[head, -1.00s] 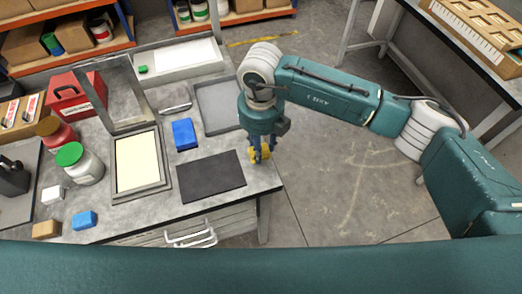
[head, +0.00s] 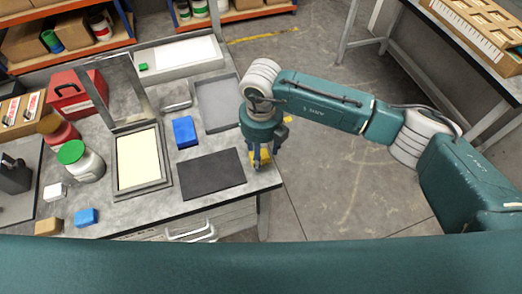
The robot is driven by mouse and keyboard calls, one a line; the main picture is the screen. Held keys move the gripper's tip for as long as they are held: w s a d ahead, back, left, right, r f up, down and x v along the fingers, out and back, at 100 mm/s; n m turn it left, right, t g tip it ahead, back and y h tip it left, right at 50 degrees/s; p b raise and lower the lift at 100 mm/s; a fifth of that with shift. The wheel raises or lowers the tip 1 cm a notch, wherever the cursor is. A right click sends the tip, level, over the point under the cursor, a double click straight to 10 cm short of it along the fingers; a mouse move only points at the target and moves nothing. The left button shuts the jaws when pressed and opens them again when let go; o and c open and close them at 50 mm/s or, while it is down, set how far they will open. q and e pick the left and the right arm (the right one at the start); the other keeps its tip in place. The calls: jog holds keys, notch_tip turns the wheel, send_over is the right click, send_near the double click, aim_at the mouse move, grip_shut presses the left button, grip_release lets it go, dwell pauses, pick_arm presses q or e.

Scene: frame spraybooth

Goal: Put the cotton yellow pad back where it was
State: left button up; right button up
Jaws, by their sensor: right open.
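The yellow pad (head: 265,155) is at the right edge of the grey worktable, just right of the dark mat (head: 212,174). My right gripper (head: 262,163) points down over it, with its fingers around or beside the pad. The fingers hide part of the pad, and I cannot tell whether they touch it. The right gripper is open. My left gripper is not in view.
A blue block (head: 184,132) and an empty grey tray (head: 218,104) lie left of my right gripper. A framed screen (head: 165,178) with a raised lid, jars (head: 82,162) and a red box (head: 76,92) stand farther left. Floor (head: 330,190) is clear to the right.

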jog(key=shift+r, duration=0.45)
notch_tip(320, 180, up, 11)
jog(key=b, duration=0.4)
jog(key=shift+r, duration=0.2)
jog(key=shift+s, duration=0.1)
